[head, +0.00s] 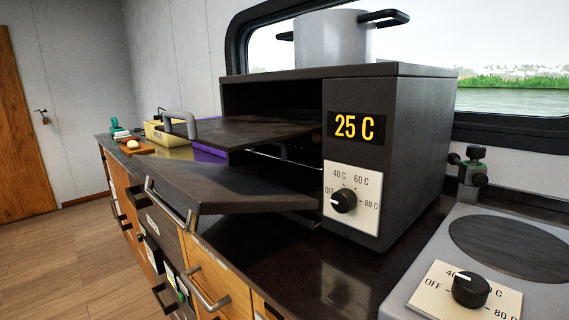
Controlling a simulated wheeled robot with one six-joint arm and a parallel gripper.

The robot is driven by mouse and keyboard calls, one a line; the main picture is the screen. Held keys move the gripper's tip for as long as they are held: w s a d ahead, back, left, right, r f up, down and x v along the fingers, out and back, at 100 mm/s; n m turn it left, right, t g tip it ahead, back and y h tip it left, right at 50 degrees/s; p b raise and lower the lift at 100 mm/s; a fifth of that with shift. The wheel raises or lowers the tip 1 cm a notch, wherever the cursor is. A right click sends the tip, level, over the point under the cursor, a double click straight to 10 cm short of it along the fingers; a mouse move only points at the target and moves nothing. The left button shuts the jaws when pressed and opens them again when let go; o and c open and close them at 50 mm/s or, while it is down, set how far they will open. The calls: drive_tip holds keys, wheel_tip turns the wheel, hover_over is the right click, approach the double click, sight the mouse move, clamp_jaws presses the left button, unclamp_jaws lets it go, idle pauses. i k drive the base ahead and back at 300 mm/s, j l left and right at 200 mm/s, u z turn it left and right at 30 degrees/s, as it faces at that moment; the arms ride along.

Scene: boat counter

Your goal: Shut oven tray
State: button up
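The dark oven (408,150) stands on the counter, its front facing left, with a display reading 25 C and a knob. Its tray (250,133) is a dark flat plate sticking well out of the opening to the left, with a grey loop handle (181,120) at its outer end. Below it the oven door (215,187) hangs open, roughly flat and tilted, with a metal bar handle (166,206) on its outer edge. The tray's inner end is inside the dark oven. My gripper is not in view.
A pot (330,40) stands on the oven. A hob (500,250) with its own knob is at right. Beyond the tray are a yellow box (155,133), a purple item (208,153) and a cutting board (138,150). Drawers with handles lie below; the floor (60,250) at left is clear.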

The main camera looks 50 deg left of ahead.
sight(229, 134)
drive_tip(key=u, duration=1.65)
